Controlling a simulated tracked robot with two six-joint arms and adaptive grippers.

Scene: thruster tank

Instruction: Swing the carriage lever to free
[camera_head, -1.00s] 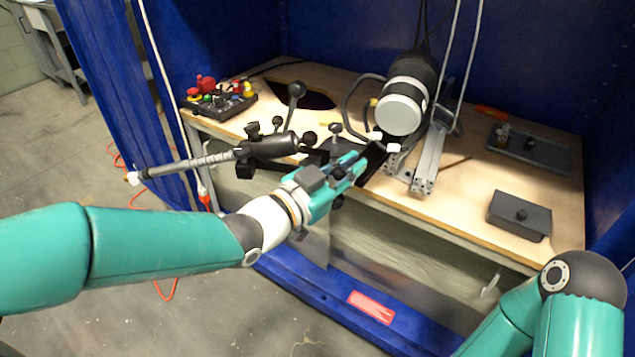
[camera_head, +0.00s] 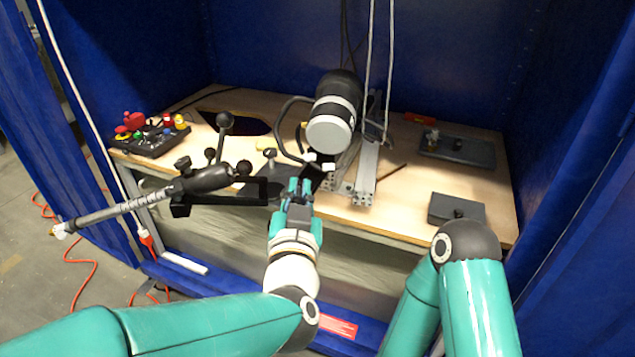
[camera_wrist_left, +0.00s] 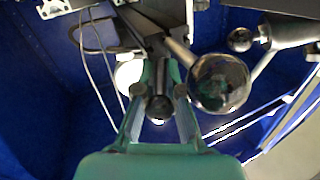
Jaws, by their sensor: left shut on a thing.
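My left gripper (camera_head: 299,186) is at the front edge of the bench, by a dark block (camera_head: 313,177) below the white-ended cylinder. In the left wrist view its fingers (camera_wrist_left: 158,100) are shut on a small dark ball knob (camera_wrist_left: 159,108). The fingers hide that knob in the head view. A larger shiny ball (camera_wrist_left: 220,83) is just right of the fingers, with a smaller ball (camera_wrist_left: 240,39) beyond. A tall ball-topped lever (camera_head: 225,121) stands left of the gripper. I cannot tell which handle is the carriage lever. My right gripper is out of view.
A grey rod with a black grip (camera_head: 205,180) juts over the front edge at left. A control box (camera_head: 150,138) with coloured buttons stands at back left. A black-and-white cylinder (camera_head: 332,125) stands beside metal rails (camera_head: 365,172). Bare wood (camera_head: 405,190) lies right of them.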

